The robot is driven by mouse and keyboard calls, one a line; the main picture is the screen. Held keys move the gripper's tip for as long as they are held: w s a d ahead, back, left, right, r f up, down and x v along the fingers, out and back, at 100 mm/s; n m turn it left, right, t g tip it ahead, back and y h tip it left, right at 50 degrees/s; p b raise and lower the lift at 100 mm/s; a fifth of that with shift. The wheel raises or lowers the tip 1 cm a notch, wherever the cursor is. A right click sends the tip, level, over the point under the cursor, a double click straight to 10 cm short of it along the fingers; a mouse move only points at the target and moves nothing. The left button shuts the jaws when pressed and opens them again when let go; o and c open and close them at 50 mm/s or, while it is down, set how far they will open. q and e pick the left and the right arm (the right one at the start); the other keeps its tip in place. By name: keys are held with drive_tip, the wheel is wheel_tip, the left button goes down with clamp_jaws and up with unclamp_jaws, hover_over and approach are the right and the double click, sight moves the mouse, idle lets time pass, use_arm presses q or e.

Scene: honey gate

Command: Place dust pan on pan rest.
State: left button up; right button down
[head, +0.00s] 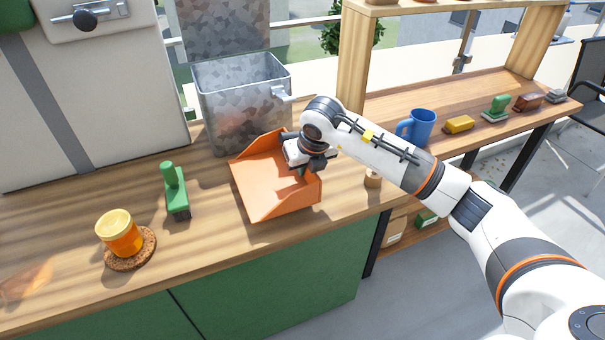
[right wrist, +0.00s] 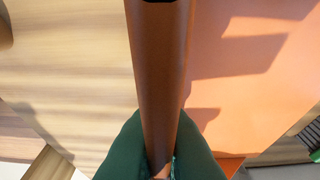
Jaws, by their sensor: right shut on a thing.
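The orange dust pan (head: 268,185) is over the wooden counter, its open tray toward the front left, near the counter's front edge. I cannot tell whether it touches the counter. My right gripper (head: 307,168) is at the pan's right side, partly hidden by its own wrist. In the right wrist view its green fingers (right wrist: 160,160) are shut on a long orange-brown part of the dust pan (right wrist: 160,80), with the pan's flat orange surface to the right. I cannot make out the pan rest for certain; the pan may hide it. My left gripper is not in view.
A metal bin (head: 243,105) stands close behind the pan. A green-handled brush (head: 175,190) and an orange jar (head: 122,235) on a cork coaster (head: 131,262) are to the left. A small wooden knob (head: 373,178) and blue mug (head: 420,126) are to the right.

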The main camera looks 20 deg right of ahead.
drive_tip(key=shift+w, duration=0.7)
wheel_tip(320, 180, down, 4)
drive_tip(key=shift+r+b, duration=0.2)
drive_tip(key=shift+b, duration=0.9)
drive_tip(key=shift+r, duration=0.1)
drive_tip(key=c, duration=1.6)
unclamp_jaws()
drive_tip(key=shift+o, duration=0.2)
drive_tip(key=v, duration=1.2)
